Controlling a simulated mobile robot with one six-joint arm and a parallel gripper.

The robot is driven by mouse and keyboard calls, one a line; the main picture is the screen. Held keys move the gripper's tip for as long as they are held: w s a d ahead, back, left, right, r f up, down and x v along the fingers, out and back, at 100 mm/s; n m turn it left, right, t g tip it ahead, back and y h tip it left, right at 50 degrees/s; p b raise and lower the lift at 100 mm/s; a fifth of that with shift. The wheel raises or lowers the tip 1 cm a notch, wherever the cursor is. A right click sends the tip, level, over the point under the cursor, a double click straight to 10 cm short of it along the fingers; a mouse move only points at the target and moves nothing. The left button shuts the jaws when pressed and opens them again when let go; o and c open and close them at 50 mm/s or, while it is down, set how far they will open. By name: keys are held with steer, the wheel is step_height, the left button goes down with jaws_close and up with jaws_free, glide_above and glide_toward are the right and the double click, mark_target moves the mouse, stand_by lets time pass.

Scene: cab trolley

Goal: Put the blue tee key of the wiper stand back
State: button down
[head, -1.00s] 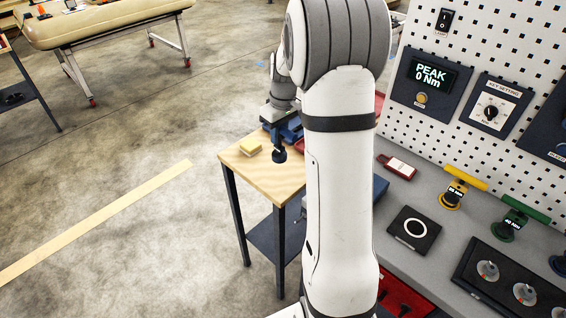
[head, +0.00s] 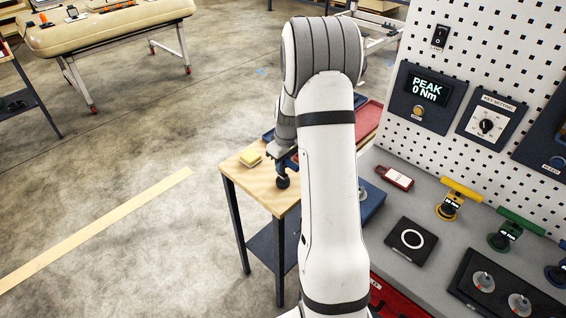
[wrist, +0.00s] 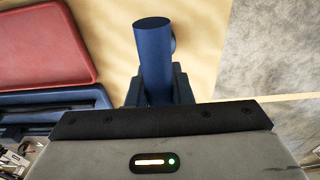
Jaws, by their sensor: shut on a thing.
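My gripper (wrist: 155,93) is shut on a blue key, whose blue cylindrical bar (wrist: 153,52) sticks out beyond the fingers in the wrist view. In the head view my gripper (head: 284,163) hangs over the small wooden table, and the dark lower end of the key (head: 282,182) shows beneath it. I cannot tell whether that end touches the table. A dark stand (head: 480,297) with several silver spindles lies on the grey bench at the lower right. A blue piece (head: 556,273) is cut off at the right edge.
Yellow (head: 449,206) and green (head: 506,236) tee keys, a black pad (head: 411,240) and a red tag (head: 394,178) are on the bench. My arm hides part of both.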

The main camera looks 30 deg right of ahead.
steer(key=c, duration=1.3)
jaws_free()
steer(key=r+b, duration=0.1)
steer(key=r, duration=0.3)
steer(key=r+b, duration=0.1)
steer(key=r, duration=0.2)
steer(key=s+r, duration=0.1)
steer(key=r, duration=0.3)
steer(key=shift+s+d+r+b, duration=0.1)
steer(key=shift+d+r+b, duration=0.2)
steer(key=shift+b, duration=0.1)
steer(key=s+a+r+m, duration=0.1)
steer(key=s+a+r, duration=0.1)
steer(key=s+a, duration=0.3)
steer(key=s+a+r+m+t, duration=0.1)
steer(key=s+a, duration=0.5)
steer(key=s, duration=0.6)
steer(key=s+a+r+m+t, duration=0.1)
steer(key=s+a+r+m, duration=0.1)
steer(key=s+a, duration=0.4)
steer(key=shift+s+r+h, duration=0.3)
steer(key=shift+s+r, duration=0.35)
steer(key=shift+s, duration=0.6)
steer(key=shift+d, duration=0.1)
